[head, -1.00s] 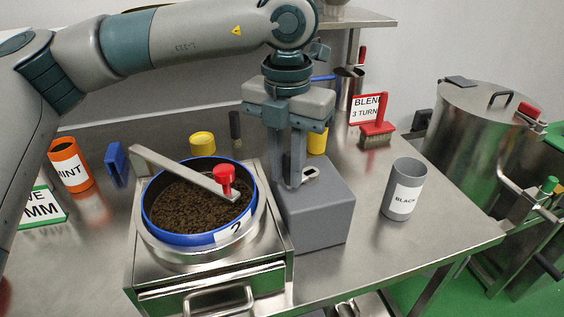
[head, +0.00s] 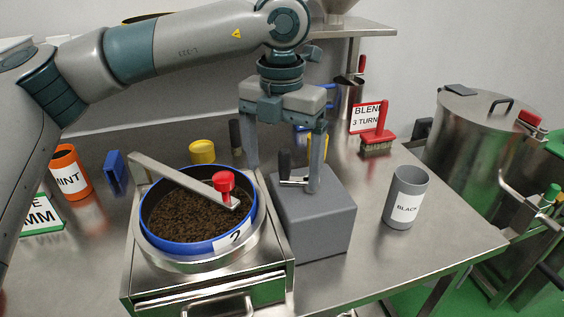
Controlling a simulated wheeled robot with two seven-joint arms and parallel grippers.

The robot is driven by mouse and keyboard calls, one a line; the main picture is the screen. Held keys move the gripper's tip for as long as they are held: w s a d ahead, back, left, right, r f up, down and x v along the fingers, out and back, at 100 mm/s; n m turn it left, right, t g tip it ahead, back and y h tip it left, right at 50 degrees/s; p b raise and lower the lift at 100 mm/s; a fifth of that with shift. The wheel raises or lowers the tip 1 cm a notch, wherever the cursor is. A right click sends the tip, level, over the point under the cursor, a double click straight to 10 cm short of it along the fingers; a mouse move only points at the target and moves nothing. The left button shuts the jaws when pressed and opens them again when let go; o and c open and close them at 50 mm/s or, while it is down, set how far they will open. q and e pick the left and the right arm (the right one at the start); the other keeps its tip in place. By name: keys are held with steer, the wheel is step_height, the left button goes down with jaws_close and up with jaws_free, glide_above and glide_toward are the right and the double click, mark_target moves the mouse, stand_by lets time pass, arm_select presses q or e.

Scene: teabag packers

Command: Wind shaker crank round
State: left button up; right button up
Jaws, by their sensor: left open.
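A grey box (head: 316,222) stands on the steel table right of the sieve. On its top is a small metal crank with an upright black handle (head: 285,164). My left gripper (head: 283,177) points down over the box. Its jaws are wide open, with the black handle showing between the two fingers and apart from them in this view. The sieve, a blue-rimmed round pan (head: 148,222) of dark tea, carries a metal bar with a red knob (head: 224,182). My right gripper is not in view.
A grey BLACK cup (head: 406,198) stands right of the box. A red brush (head: 377,138) and BLEND sign (head: 366,115) are behind. An orange MINT cup (head: 71,172), blue block (head: 116,171) and yellow-topped item (head: 202,151) stand left and behind the sieve. The table's right front is clear.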

arm_select(q)
steer(key=shift+d+f, duration=0.1)
steer(key=shift+w+d+f+b, duration=0.2)
steer(key=shift+w+f+b, duration=0.15)
steer(key=shift+b, duration=0.05)
stand_by(0.3)
steer(key=shift+s+r, duration=0.1)
steer(key=shift+r, duration=0.05)
steer(key=c, duration=1.5)
steer(key=shift+a, duration=0.1)
jaws_close()
